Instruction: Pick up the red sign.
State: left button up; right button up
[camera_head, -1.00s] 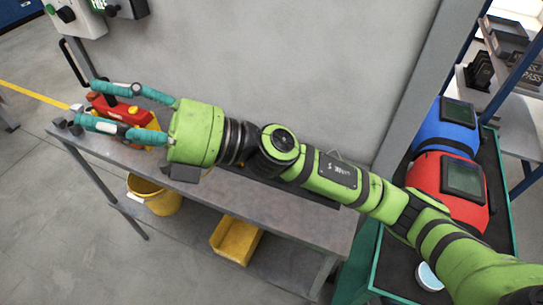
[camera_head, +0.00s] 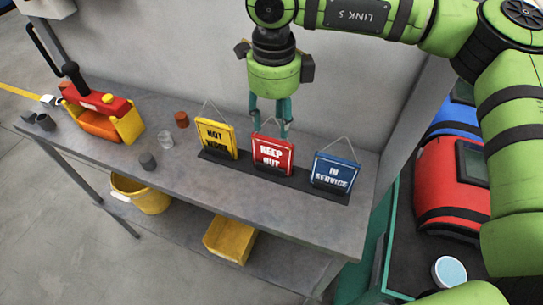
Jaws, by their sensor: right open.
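The red sign (camera_head: 271,155), lettered "KEEP OUT" with a hanging cord, stands in the middle slot of a dark rack (camera_head: 219,158) on the grey bench. My right gripper (camera_head: 271,130) points down from above, right at the top of the red sign, with its teal fingers open. The fingers overlap the sign's upper edge and cord in the picture; I cannot tell whether they touch it. My left gripper is not in view.
A yellow sign (camera_head: 215,137) stands left of the red one, a blue sign (camera_head: 335,173) right. A wall rises behind.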

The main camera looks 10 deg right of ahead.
aim_at(271, 141)
jog(key=shift+s+f+p, duration=0.1)
jog(key=shift+f+p, duration=0.5)
jog(key=shift+f, duration=0.15)
jog(key=f+p, duration=0.1)
jog(key=f, duration=0.1)
jog(key=f+p, duration=0.1)
jog(key=shift+s+a+f, duration=0.2)
jog(key=shift+f, duration=0.7)
grip_shut()
